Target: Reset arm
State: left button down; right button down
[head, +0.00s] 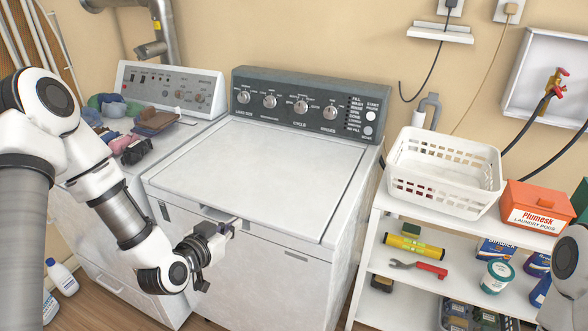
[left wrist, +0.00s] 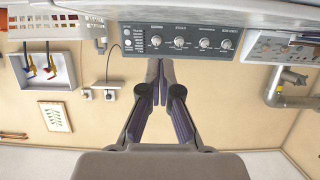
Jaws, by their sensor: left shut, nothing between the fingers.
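My left gripper (head: 233,226) is in front of the white washer (head: 262,180), near the front edge of its closed lid. Its fingers are shut and empty. In the left wrist view the left gripper (left wrist: 159,66) shows its fingers drawn together, with the washer's control panel (left wrist: 190,38) upside down beyond them. I cannot tell whether the fingertips touch the washer. Part of my right arm (head: 568,270) shows at the right edge of the head view; its gripper is out of frame.
A dryer (head: 172,85) with folded clothes (head: 130,117) on top stands left of the washer. A white shelf (head: 400,262) on the right bears an empty basket (head: 445,172), an orange pods box (head: 538,206) and several supplies. Bottles (head: 62,277) stand on the floor at left.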

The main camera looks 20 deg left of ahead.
pick_arm(q)
jog(key=s+d+f+m+g, duration=0.1)
jog(key=s+d+f+g, duration=0.15)
jog(key=f, duration=0.25)
jog(key=s+d+f+m+g+h, duration=0.1)
jog(key=s+d+f, duration=0.1)
jog(key=s+f, duration=0.3)
jog(key=s+d+f+m+g, duration=0.1)
jog(key=s+d+f+g, duration=0.1)
jog(key=f, duration=0.4)
jog(key=s+f+n+g+y, duration=0.1)
jog(key=s+f+g, duration=0.3)
jog(key=s, duration=0.4)
jog(key=s+f+n+g, duration=0.3)
jog(key=s+f+g, duration=0.2)
jog(key=s, duration=0.4)
jog(key=shift+s+d+f+n+y, duration=0.2)
jog(key=shift+d+n+y, duration=0.1)
jog(key=shift+d+y, duration=0.1)
jog(key=c, duration=1.8)
grip_release()
jog(key=shift+c, duration=0.2)
